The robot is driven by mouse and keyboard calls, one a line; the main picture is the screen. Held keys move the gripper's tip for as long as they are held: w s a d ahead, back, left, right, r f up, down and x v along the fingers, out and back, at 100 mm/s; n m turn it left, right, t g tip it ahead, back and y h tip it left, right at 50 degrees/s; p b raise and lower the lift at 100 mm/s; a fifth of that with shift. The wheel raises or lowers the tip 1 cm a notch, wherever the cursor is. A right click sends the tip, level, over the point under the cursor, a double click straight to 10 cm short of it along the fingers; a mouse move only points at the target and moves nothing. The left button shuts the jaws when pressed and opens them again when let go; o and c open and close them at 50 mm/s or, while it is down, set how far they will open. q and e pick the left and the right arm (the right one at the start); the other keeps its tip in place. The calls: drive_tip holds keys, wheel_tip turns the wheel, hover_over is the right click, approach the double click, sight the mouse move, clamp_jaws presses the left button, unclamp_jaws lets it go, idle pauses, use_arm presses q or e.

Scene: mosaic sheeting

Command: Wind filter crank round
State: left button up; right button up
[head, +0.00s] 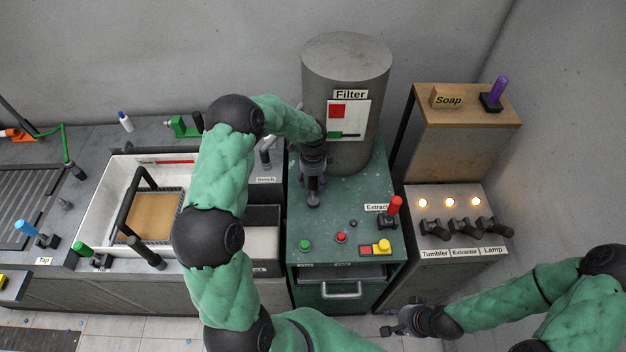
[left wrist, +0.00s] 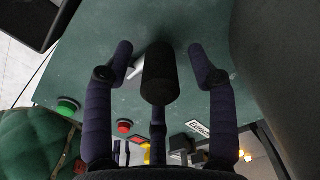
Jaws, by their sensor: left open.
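The Filter (head: 345,75) is a tall grey cylinder with a white panel, standing at the back of the green cabinet (head: 350,205). A dark crank (head: 313,199) sits on the cabinet top in front of it. My left gripper (head: 313,172) is over the crank, and its fingers partly hide it. In the left wrist view, the crank's black round grip (left wrist: 158,75) stands between the spread fingers of my left gripper (left wrist: 162,58), with visible gaps on both sides. My right gripper (head: 402,318) is empty, low in front of the cabinet; its finger opening is unclear.
Green (head: 305,244), red (head: 341,237) and yellow (head: 383,246) controls and a red-handled Extract lever (head: 394,207) are on the cabinet top. A sink (head: 117,190) stands left. A switch console (head: 455,228) with three lit lamps stands right, below the Soap shelf (head: 470,105).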

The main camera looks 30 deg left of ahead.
use_arm(q)
drive_tip(key=shift+r, duration=0.15)
wheel_tip(320, 180, up, 12)
idle(0.4)
